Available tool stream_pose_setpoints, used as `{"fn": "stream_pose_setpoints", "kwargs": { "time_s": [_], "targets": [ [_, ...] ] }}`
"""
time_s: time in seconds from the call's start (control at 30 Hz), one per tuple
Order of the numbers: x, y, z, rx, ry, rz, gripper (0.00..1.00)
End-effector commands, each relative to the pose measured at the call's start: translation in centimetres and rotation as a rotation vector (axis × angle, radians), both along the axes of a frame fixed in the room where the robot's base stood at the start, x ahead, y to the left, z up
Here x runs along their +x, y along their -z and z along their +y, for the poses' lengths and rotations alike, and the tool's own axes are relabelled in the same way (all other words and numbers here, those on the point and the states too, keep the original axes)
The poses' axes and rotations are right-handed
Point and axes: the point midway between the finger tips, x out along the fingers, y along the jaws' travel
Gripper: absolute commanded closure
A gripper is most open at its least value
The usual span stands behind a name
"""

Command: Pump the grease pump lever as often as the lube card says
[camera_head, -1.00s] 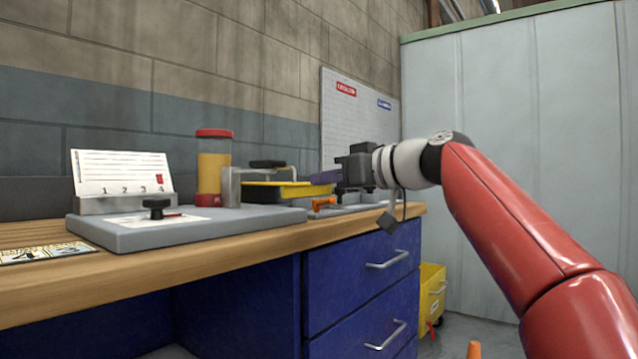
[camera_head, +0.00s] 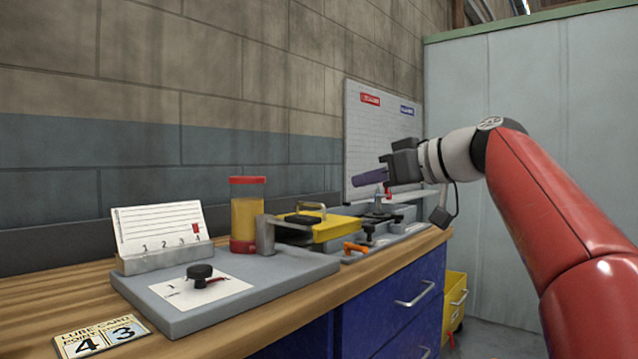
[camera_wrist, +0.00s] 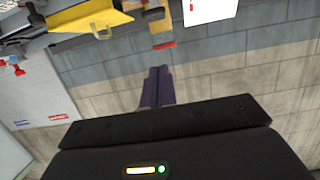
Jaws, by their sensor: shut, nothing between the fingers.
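The grease pump has a yellow cylinder (camera_head: 248,218) with a red cap and red base, beside a grey metal bracket (camera_head: 265,236). A black grip (camera_head: 304,219) next to the bracket may be its lever; I cannot tell for sure. My gripper (camera_head: 368,179) has purple fingers, shut and empty, in the air above the right part of the bench, apart from the pump. The shut fingers also show in the wrist view (camera_wrist: 157,85).
A grey plate (camera_head: 290,272) carries a black knob (camera_head: 200,271) with a red pointer. A white card (camera_head: 158,226) numbered 1 to 4 stands behind it, a red mark above 4. A yellow tray (camera_head: 335,230), orange handle (camera_head: 355,248) and whiteboard (camera_head: 375,130) are to the right.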

Motion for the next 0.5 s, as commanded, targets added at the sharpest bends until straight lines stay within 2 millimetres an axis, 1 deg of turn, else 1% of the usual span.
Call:
{"fn": "stream_pose_setpoints", "kwargs": {
  "time_s": [0.03,0.4,0.5],
  "targets": [
    [-0.07,-0.5,-0.07,-0.001,-0.001,0.001,1.0],
    [-0.13,-0.38,-0.2,-0.002,-0.001,0.002,1.0],
    [0.08,-0.33,0.07,-0.001,-0.001,0.001,1.0]
  ]
}}
